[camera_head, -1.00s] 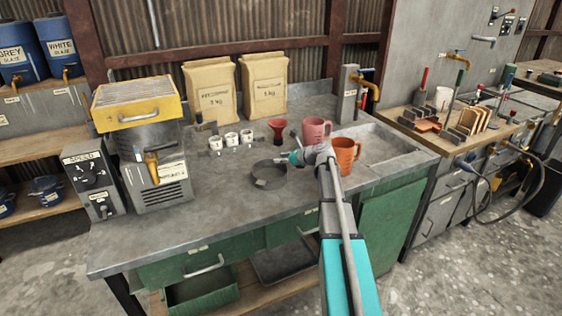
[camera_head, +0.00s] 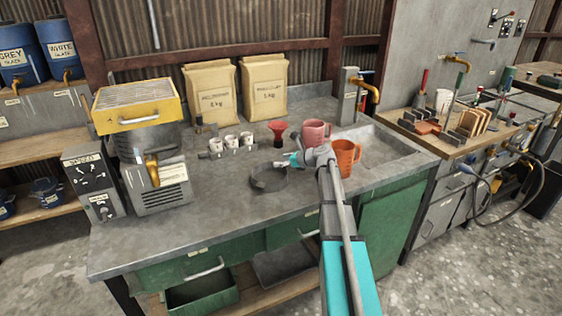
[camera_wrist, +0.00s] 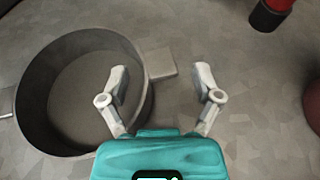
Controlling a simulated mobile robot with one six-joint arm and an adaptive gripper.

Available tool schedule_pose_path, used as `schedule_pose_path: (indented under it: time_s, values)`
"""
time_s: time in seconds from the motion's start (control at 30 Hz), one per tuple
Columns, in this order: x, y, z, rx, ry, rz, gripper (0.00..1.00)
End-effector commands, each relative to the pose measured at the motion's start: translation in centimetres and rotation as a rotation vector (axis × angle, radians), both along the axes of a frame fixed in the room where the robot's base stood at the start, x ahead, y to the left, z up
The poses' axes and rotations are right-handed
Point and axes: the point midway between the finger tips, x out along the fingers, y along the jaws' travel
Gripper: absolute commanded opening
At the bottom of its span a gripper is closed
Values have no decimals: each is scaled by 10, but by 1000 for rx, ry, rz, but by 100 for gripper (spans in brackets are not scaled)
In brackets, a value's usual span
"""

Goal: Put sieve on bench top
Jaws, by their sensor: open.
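The sieve, a dark round pan with a raised wall, sits on the bench top in the head view (camera_head: 268,182). The wrist view shows its rim and inside (camera_wrist: 75,85) at left, with a flat tab (camera_wrist: 161,63) sticking out from its right side. My gripper is open and empty beside the sieve's right side, in the head view (camera_head: 291,160) and in the wrist view (camera_wrist: 161,80). In the wrist view, the left finger overlaps the sieve's right wall and the tab shows between and beyond the fingertips. Whether a finger touches is unclear. The grey bench top (camera_head: 215,225) lies beneath.
A red funnel-like item (camera_head: 277,131), a pink mug (camera_head: 313,132) and an orange mug (camera_head: 346,158) stand close behind and right. Several small white cups (camera_head: 231,142) stand behind left. A yellow-topped machine (camera_head: 140,125) stands left. The front left of the bench is clear.

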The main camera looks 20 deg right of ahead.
Motion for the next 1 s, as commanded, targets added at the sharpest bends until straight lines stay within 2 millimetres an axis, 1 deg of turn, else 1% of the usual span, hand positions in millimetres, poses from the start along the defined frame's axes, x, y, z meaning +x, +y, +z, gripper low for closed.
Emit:
schedule_pose_path:
  time_s: [0.27,0.7,0.83,1.0]
  values:
    - [-23,-15,14,-1,0,-2,82]
    - [-75,-51,40,1,-1,-2,82]
    - [-84,-57,44,-1,0,-2,82]
    - [-90,-62,45,0,0,-1,82]
